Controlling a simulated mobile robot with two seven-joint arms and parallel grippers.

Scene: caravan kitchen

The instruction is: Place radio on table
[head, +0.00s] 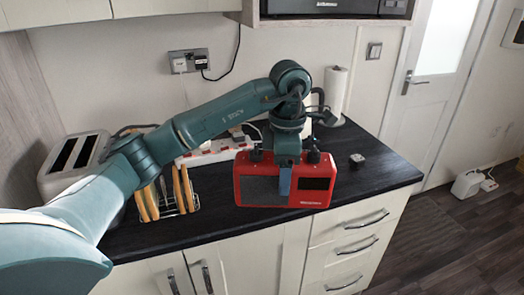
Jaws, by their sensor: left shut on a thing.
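A red radio (256,188) with a grey speaker panel and a dark display stands upright at the front of the dark countertop (375,180). My left arm reaches in from the left, and my left gripper (285,178) points down over the radio's top middle, shut on the radio. One finger shows in front of the radio's face; the other is hidden behind it. I cannot tell if the radio's base touches the countertop. My right gripper is not in view. No separate table shows.
A toaster (75,160) and a rack holding toast slices (150,200) stand left of the radio. A power strip (215,153) lies behind it. A small dark object (357,160) and a paper towel roll (336,90) are to the right. Open floor (450,235) lies at the right.

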